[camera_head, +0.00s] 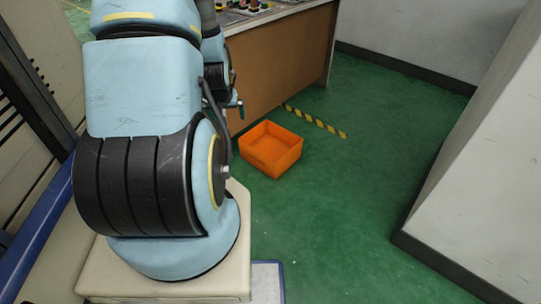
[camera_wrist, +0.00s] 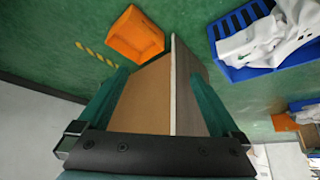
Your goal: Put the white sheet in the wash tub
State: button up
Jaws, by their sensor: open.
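White crumpled cloth, which looks like the white sheet (camera_wrist: 262,38), lies in and over the edge of a blue slatted crate (camera_wrist: 230,22) at the upper right of the wrist view. An open orange box (camera_head: 287,164) stands on the green floor in the head view. It also shows at the top of the wrist view (camera_wrist: 122,42). I cannot tell which container is the wash tub. My gripper (camera_wrist: 158,75) is open, with nothing between its teal fingers, apart from the cloth. In the head view my arm hides most of it.
A brown-sided table (camera_head: 275,65) with small coloured items on top stands beside the orange box. A yellow-black floor stripe (camera_head: 315,121) runs past it. A pale block (camera_head: 485,150) stands at the right. Green floor between is clear. Another blue container (camera_wrist: 303,104) is at the wrist view's right edge.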

notch_tip(320, 180, up, 6)
jog(key=s+g+p, duration=0.1)
jog(key=g+p, duration=0.3)
jog(key=p, duration=0.8)
jog(key=shift+s, duration=0.4)
notch_tip(320, 180, up, 11)
jog(key=s+b, duration=0.1)
jog(key=shift+s, duration=0.3)
jog(key=s+d+r+m, duration=0.1)
jog(key=s+d+r, duration=0.2)
jog(key=s+r, duration=0.6)
jog(key=s, duration=0.2)
jog(key=shift+s+d+r, duration=0.15)
jog(key=shift+s+r, duration=0.1)
jog(key=shift+s, duration=0.15)
